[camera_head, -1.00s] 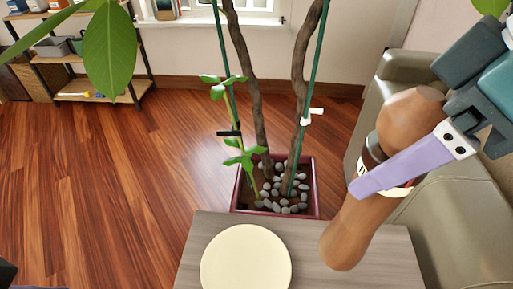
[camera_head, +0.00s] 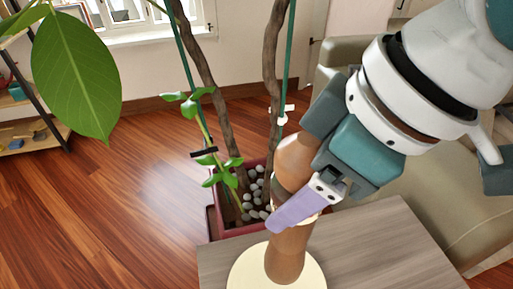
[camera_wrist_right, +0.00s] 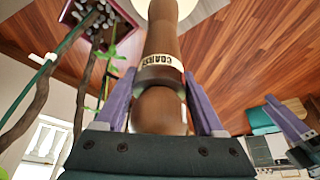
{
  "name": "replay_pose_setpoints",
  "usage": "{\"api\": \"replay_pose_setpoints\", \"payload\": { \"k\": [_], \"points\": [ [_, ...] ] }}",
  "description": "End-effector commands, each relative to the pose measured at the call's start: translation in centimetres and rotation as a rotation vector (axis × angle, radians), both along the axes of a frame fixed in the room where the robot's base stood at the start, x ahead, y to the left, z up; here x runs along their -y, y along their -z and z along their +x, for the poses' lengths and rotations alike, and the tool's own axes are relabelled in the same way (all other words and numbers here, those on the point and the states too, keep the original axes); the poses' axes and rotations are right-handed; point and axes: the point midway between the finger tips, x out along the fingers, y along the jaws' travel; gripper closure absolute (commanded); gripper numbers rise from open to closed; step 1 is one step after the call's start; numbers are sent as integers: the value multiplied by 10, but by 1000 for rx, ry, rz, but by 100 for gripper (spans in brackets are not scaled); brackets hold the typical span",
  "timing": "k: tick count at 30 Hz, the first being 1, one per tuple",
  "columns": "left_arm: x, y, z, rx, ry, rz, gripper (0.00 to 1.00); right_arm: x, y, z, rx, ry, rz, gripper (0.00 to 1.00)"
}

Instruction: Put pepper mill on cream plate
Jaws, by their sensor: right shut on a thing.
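The brown wooden pepper mill (camera_head: 288,250) is held nearly upright by my right gripper (camera_head: 296,208), whose lilac fingers are shut around its banded middle. The mill also shows between the two fingers in the right wrist view (camera_wrist_right: 163,40). The round cream plate (camera_head: 240,272) lies on the grey wooden table, and the mill's lower end overlaps it in the head view. I cannot tell whether the mill touches the plate. A sliver of the plate shows in the right wrist view (camera_wrist_right: 185,8). A lilac finger of my left gripper (camera_wrist_right: 285,118) shows at the right there; its opening is unclear.
The grey table (camera_head: 370,245) has bare room to the right of the plate. A dark red planter (camera_head: 232,228) with stones and thick stems stands behind it. An olive armchair (camera_head: 430,190) is at the right. A large leaf (camera_head: 75,75) hangs in front at left.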

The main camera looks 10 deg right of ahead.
Motion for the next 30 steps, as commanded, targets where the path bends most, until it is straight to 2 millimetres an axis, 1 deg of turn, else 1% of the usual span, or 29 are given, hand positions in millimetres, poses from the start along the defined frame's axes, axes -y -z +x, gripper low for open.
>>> {"api": "replay_pose_setpoints", "payload": {
  "k": [1,3,6,9,14,18,22,30],
  "points": [
    [0,8,0,0,-1,-1,50,0,19,-1,-3,0,0,100],
    [1,12,0,0,-1,-2,50,-1,37,-1,-2,0,2,100],
    [1,17,0,-1,-2,-4,50,-1,58,0,-1,0,2,100],
    [1,19,0,-1,-4,-5,50,-1,70,0,2,-1,2,100],
    [2,23,0,-1,-4,-5,50,-1,83,0,1,-1,2,100],
    [1,30,0,-1,-4,-5,50,-1,106,0,1,-1,2,100],
    [1,33,0,-1,-4,-5,50,-1,117,0,3,-2,3,100],
    [1,32,0,-1,-4,-4,50,-1,117,0,3,-2,2,100]
  ]
}}
